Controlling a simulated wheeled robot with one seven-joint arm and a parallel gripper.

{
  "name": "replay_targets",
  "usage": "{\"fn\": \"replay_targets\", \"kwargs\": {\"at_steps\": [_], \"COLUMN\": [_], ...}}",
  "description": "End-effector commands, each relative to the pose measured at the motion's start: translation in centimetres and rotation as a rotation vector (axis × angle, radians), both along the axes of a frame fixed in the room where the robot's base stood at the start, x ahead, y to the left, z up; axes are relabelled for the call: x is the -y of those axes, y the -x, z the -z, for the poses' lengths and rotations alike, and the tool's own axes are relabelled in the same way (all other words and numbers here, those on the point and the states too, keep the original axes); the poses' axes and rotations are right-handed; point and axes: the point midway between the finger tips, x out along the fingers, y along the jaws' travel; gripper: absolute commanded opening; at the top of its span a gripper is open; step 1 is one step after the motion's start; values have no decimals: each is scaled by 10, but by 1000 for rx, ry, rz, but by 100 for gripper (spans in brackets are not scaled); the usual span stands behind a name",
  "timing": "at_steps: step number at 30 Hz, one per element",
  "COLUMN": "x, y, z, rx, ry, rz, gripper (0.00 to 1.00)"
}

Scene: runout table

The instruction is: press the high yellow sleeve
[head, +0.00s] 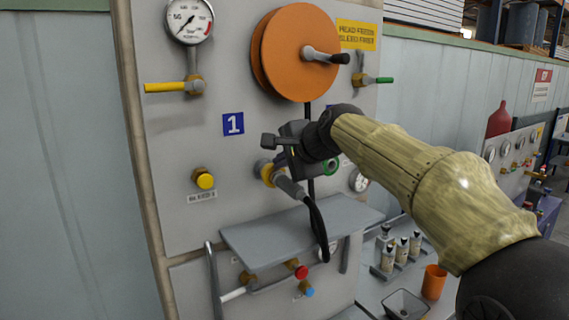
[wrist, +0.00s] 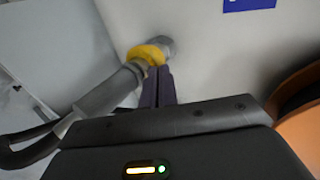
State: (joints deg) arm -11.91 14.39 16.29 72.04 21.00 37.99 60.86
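The yellow sleeve (head: 265,168) is a ring on the upper coupling of the panel, above the grey shelf, with a grey hose end (head: 289,186) plugged into it. In the wrist view the yellow sleeve (wrist: 148,53) shows at top centre. My gripper (wrist: 160,70) has its two dark fingers side by side with no clear gap, tips overlapping the sleeve's edge in the picture. I cannot tell whether they touch it. Nothing shows between them. In the head view my gripper (head: 281,160) is beside the coupling and hides part of it.
A yellow bleed knob (head: 204,179) is left of the coupling. An orange reel (head: 296,50) hangs above and a grey shelf (head: 285,236) juts out below. The black hose (head: 319,228) droops over the shelf. Red (head: 301,272) and blue (head: 309,292) fittings are underneath.

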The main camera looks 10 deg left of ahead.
Motion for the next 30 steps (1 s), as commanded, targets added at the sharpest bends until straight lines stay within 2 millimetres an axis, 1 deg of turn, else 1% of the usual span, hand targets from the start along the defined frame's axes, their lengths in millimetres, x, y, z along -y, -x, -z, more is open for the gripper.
{"fn": "replay_targets", "kwargs": {"at_steps": [5,9,14,21,25,30], "x": [13,26,43,75,85,88], "y": [9,25,46,71,79,82], "z": [4,3,-16,-40,-48,-50], "rx": [1,4,5,4,3,1], "ry": [0,-2,-2,-1,0,-1], "rz": [3,-5,-12,-5,-1,-2], "gripper": [0,0,0,0,0,0]}}
